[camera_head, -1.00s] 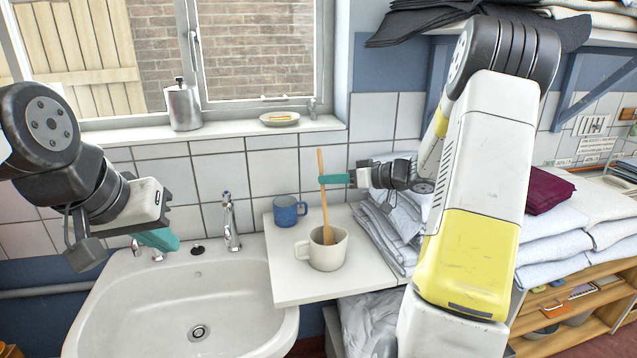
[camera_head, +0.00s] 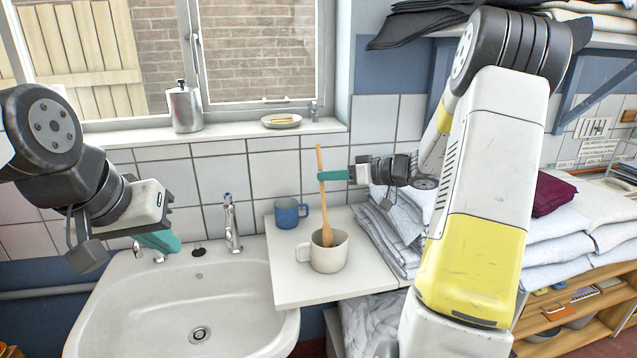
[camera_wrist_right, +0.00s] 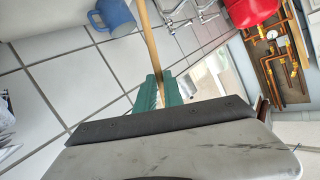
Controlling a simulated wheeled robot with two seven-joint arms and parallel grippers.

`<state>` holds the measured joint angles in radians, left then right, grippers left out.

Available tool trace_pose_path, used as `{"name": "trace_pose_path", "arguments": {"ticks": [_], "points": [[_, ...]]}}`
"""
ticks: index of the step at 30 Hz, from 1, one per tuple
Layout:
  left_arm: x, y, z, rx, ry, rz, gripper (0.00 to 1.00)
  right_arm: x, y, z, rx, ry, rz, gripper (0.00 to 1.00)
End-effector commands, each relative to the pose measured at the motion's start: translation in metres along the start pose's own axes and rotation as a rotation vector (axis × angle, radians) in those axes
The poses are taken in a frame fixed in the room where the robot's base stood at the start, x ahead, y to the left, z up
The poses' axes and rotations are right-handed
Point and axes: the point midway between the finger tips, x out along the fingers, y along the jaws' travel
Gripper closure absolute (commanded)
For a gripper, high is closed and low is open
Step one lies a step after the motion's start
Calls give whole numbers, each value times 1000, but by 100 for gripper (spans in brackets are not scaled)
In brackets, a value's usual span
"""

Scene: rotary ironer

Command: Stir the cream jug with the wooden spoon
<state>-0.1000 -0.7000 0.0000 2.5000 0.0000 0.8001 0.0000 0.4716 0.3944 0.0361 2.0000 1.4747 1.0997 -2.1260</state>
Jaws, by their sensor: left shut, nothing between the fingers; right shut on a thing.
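A cream jug (camera_head: 329,255) with a handle on its left stands upright on the white board beside the sink. A wooden spoon (camera_head: 324,215) stands nearly upright with its lower end inside the jug; its tip is hidden by the jug wall. My right gripper (camera_head: 334,175) is shut on the spoon's handle above the jug. In the right wrist view the spoon (camera_wrist_right: 152,45) passes between the green fingers (camera_wrist_right: 160,92). My left gripper (camera_head: 160,242) is shut and empty over the back left of the sink.
A blue mug (camera_head: 288,212) stands behind the jug on the white board (camera_head: 300,288). The sink (camera_head: 150,310) with its tap (camera_head: 232,225) is to the left. Folded linen (camera_head: 395,225) is stacked close on the right. A small dish (camera_head: 281,121) and a metal flask (camera_head: 184,108) sit on the windowsill.

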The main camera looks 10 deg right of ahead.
Motion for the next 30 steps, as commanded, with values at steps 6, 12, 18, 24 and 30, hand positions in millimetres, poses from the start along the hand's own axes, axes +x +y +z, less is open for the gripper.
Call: {"name": "trace_pose_path", "arguments": {"ticks": [6, 12, 18, 24, 30], "points": [[0, 0, 0, 0, 0, 0, 100, 0, 0, -19, -2, 1, 0, 100], [0, 0, 0, 0, 0, 0, 100, 0, 0, -35, -3, 1, -1, 100], [0, 0, 0, 0, 0, 0, 100, 0, 0, -51, -2, 2, 0, 100], [0, 0, 0, 0, 0, 0, 100, 1, 0, -66, -2, 1, -1, 100], [0, 0, 0, 0, 0, 0, 100, 1, 0, -75, -1, 1, -1, 100]]}}
